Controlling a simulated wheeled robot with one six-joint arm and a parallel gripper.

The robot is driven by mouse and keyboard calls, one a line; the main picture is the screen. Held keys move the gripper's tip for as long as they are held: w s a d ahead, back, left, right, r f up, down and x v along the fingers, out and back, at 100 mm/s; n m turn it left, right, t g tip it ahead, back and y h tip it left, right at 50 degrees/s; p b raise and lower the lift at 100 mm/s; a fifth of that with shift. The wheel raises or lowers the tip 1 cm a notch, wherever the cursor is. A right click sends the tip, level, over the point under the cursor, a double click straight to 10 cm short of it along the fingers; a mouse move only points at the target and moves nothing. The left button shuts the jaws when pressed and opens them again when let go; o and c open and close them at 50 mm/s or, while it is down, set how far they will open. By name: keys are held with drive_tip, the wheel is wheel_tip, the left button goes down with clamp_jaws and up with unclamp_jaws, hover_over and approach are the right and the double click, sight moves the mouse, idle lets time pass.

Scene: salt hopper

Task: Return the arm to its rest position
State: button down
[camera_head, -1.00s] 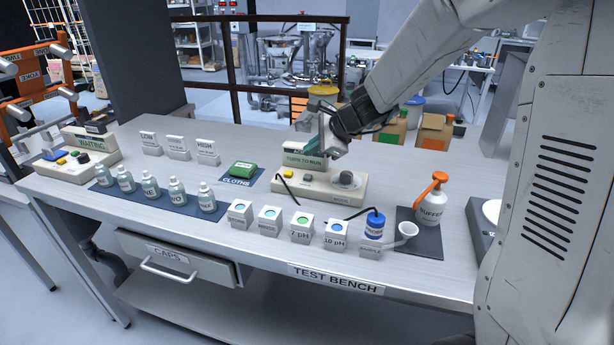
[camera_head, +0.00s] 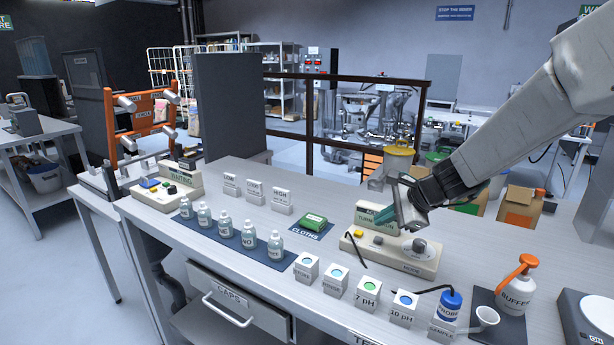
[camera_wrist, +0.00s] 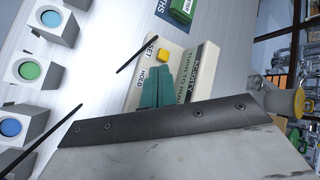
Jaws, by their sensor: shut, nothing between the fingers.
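My gripper (camera_head: 384,214) is at the end of my arm, which reaches in from the right in the head view. It is above the back of the test bench (camera_head: 225,175), over the cream meter (camera_head: 392,248) with the dark dial and yellow button. In the wrist view the teal fingers (camera_wrist: 156,90) are together with nothing between them. They overlap the meter's yellow button side (camera_wrist: 163,56) in the picture; the exact gap to the meter cannot be told.
Dark railing (camera_head: 350,79) runs beyond.

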drive_tip(key=s+d+r+n+g+h, duration=0.1)
drive_tip(key=s+n, duration=0.7)
drive_tip(key=s, duration=0.9)
drive_tip(key=s+d+r+n+g+h, duration=0.2)
drive_tip(key=s+n, duration=0.7)
drive_tip(key=s, duration=0.9)
drive_tip(key=shift+d+r+n+g+h, duration=0.15)
drive_tip(key=shift+r+n+g+h, duration=0.15)
drive_tip(key=shift+r+g+h, duration=1.05)
drive_tip(key=shift+r+t, duration=0.35)
drive_tip(key=shift+r, duration=0.2)
